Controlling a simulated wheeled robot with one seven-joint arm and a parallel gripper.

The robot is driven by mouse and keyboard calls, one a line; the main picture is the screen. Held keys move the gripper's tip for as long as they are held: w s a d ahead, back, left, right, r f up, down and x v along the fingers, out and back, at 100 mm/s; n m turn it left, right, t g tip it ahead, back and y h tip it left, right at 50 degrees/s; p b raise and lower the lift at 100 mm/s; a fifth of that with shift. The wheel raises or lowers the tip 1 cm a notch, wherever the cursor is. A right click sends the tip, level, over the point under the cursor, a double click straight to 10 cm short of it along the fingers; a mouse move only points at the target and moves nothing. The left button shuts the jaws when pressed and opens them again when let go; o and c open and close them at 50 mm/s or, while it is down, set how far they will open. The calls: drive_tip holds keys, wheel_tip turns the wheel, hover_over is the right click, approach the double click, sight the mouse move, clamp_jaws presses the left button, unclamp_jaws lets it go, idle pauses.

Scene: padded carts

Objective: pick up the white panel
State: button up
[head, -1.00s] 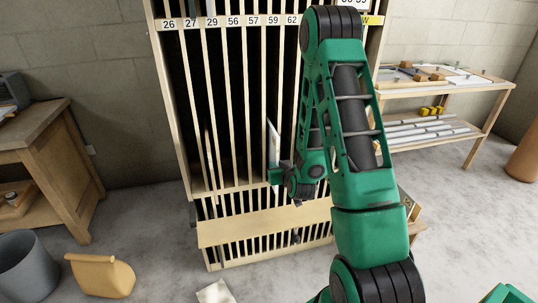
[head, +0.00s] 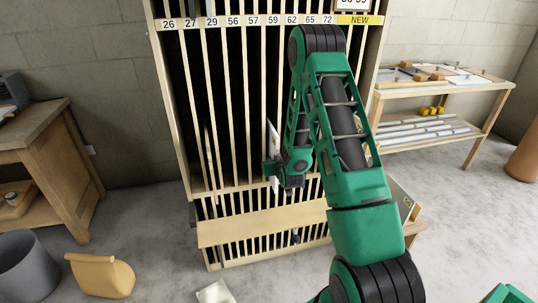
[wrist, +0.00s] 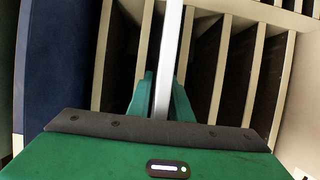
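The white panel (head: 271,133) stands upright on edge in a slot of the tall wooden rack, with its front edge sticking out a little. My gripper (head: 272,171) is at this front edge, low on the panel, and a strip of white shows just below it. In the wrist view the panel (wrist: 172,35) runs as a narrow white strip down between the two green fingers of my gripper (wrist: 162,97). The fingers lie close against it on both sides and look shut on it. The rest of the panel is hidden inside the rack.
The rack (head: 265,227) has narrow slots with thin wooden dividers and number labels. A dark blue board (wrist: 62,60) stands left in the wrist view. A workbench (head: 440,88) is at right, a wooden table (head: 55,160) at left. A grey bin (head: 28,265) and tan doorstop-like object (head: 100,275) sit on the floor.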

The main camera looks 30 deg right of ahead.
drive_tip(key=shift+c, duration=0.4)
clamp_jaws()
drive_tip(key=shift+r, duration=0.1)
